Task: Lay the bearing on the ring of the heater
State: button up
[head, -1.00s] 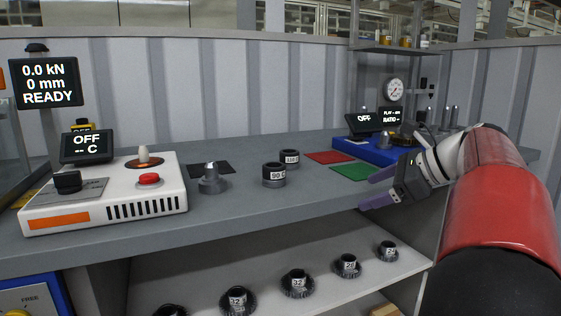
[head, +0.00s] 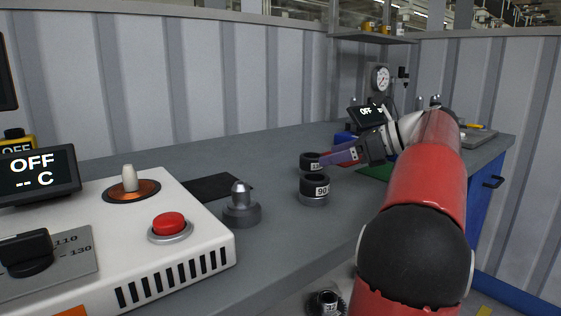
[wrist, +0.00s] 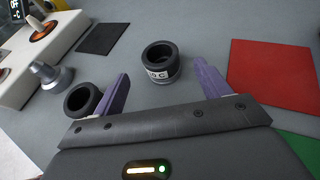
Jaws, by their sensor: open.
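The heater (head: 195,265) is a white box with a red button, a dark knob and a display reading OFF. Its orange ring (head: 132,191) surrounds a pale peg, and nothing lies on it; the ring (wrist: 44,32) also shows in the wrist view. Two black bearing-like rings with white labels stand on the bench: a near one (head: 314,190) marked 90 and a far one (head: 309,162). My gripper (head: 325,157) is open and empty by the far one. In the wrist view the far ring (wrist: 160,64) is ahead between the purple fingers, and the near ring (wrist: 82,99) is outside the left finger.
A grey cone on a round base (head: 241,206) stands between heater and rings. A black mat (head: 216,187) lies flat behind it. A red mat (wrist: 272,80) and a green mat (wrist: 298,147) lie to the right in the wrist view. The bench between ring and heater is otherwise clear.

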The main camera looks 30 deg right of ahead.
aim_at(304, 159)
jog(key=x, duration=0.3)
jog(key=shift+a+r, duration=0.1)
jog(key=shift+r, duration=0.05)
jog(key=b+x, duration=0.1)
jog(key=x, duration=0.4)
jog(key=shift+w, duration=0.3)
jog(key=c, duration=1.2)
jog(key=shift+r, duration=0.1)
jog(key=shift+c, duration=0.8)
